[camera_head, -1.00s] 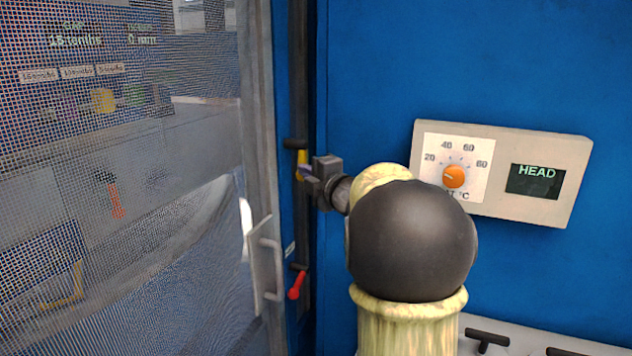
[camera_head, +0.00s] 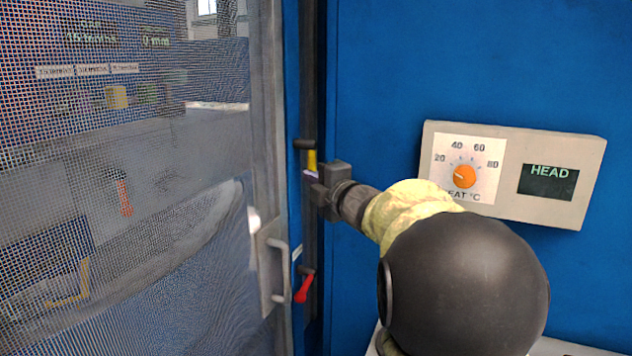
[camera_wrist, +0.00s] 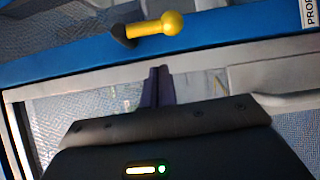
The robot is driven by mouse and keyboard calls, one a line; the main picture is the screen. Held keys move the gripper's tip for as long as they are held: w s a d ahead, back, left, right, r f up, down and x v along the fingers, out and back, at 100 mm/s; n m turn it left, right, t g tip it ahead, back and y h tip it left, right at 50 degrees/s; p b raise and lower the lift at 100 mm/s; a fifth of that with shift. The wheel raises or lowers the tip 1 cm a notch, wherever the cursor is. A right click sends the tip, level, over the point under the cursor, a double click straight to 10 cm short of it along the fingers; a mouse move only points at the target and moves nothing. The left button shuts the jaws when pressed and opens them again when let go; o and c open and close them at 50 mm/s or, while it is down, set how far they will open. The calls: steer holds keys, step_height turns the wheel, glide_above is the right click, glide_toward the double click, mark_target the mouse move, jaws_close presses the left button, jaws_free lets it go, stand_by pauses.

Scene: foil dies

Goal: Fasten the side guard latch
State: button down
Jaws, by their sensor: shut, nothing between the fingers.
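The side guard is a mesh door with a grey frame (camera_head: 268,150) on the left of the head view. A yellow lever (camera_head: 311,160) on a black pivot is mounted on the blue post beside it. In the wrist view this lever (camera_wrist: 155,26) lies nearly level across the blue strip, round knob at the right. My gripper (camera_head: 309,175) is beside the lever in the head view, partly hiding it. In the wrist view my gripper's dark fingers (camera_wrist: 159,70) are shut and empty, a little below the lever and apart from it.
A red lever (camera_head: 304,287) sits lower on the post, near the door's grey pull handle (camera_head: 278,268). A beige control box (camera_head: 515,175) with an orange dial is on the blue panel at right. A printed label (camera_wrist: 311,13) shows in the wrist view.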

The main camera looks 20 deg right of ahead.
steer(key=s+d+b, duration=0.1)
steer(key=s, duration=0.7)
steer(key=shift+s+d, duration=0.3)
steer(key=shift+d, duration=0.05)
steer(key=a+f+m+g+h+p, duration=0.4)
steer(key=f+m+g+p, duration=0.15)
steer(key=f+m, duration=0.8)
steer(key=s+a+f+m+g+p, duration=0.1)
steer(key=s+a+f+m+g, duration=0.2)
steer(key=s+a+f+g, duration=0.2)
steer(key=s+a+f+m+g+y+p, duration=0.1)
steer(key=s+a+f+m+g, duration=0.2)
steer(key=s+a+f+g, duration=0.2)
steer(key=s+f, duration=0.3)
steer(key=s, duration=0.3)
steer(key=shift+s+f+m, duration=0.25)
steer(key=shift+s+m, duration=0.05)
steer(key=shift+m, duration=0.05)
